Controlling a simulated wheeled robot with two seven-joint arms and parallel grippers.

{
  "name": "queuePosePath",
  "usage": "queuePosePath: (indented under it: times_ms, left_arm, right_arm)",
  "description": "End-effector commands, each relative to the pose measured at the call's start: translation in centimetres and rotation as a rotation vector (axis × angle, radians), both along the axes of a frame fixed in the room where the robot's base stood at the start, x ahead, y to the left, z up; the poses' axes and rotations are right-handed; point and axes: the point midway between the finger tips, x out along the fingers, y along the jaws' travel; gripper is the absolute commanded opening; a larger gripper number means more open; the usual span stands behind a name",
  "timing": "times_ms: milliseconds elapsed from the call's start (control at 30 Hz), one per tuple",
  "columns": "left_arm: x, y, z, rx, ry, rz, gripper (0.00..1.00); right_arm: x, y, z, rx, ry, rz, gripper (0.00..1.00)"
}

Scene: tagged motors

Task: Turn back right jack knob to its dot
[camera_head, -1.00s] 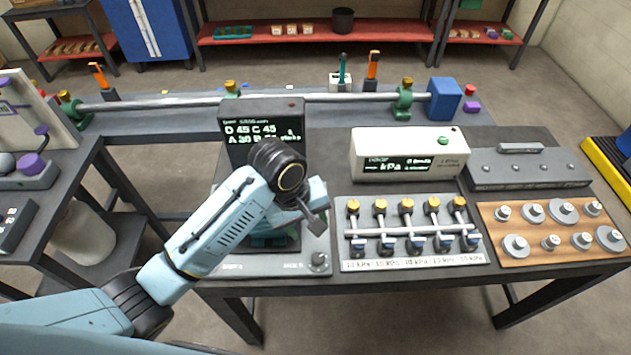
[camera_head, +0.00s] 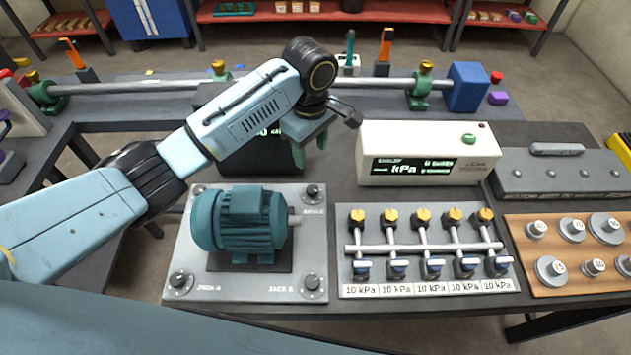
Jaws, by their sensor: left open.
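The teal motor (camera_head: 240,222) stands on a light grey base plate (camera_head: 205,262) with a dark round knob near each corner. The back right jack knob (camera_head: 313,193) is at the plate's upper right corner, beside the motor's shaft. Its dot is too small to make out. The front right knob (camera_head: 312,284), front left knob (camera_head: 180,281) and back left knob (camera_head: 198,190) also show. My left gripper (camera_head: 311,150) is open and empty, with its fingers pointing down. It hangs behind and above the back right knob, apart from it. My right gripper is not in view.
A dark display box (camera_head: 255,155) stands behind the motor, partly hidden by my left arm. A white kPa meter (camera_head: 415,155) is just right of the gripper. A valve panel (camera_head: 428,290) lies right of the plate. A long shaft (camera_head: 310,87) runs along the back bench.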

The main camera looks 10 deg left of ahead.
Motion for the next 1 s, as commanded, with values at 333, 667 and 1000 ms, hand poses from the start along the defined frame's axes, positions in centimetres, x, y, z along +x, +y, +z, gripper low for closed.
queuePosePath:
  times_ms: [333, 667, 1000]
  left_arm:
    - [0.0, 0.1, -3.3, 0.002, 0.001, 0.002, 0.50]
    - [0.0, 0.1, -10.2, 0.003, 0.002, 0.001, 0.50]
    - [0.0, 0.0, -14.4, 0.001, 0.000, 0.000, 0.50]
  right_arm:
    - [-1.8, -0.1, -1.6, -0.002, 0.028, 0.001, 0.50]
    - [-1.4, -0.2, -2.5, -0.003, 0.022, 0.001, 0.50]
    - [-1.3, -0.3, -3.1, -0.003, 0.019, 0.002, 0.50]
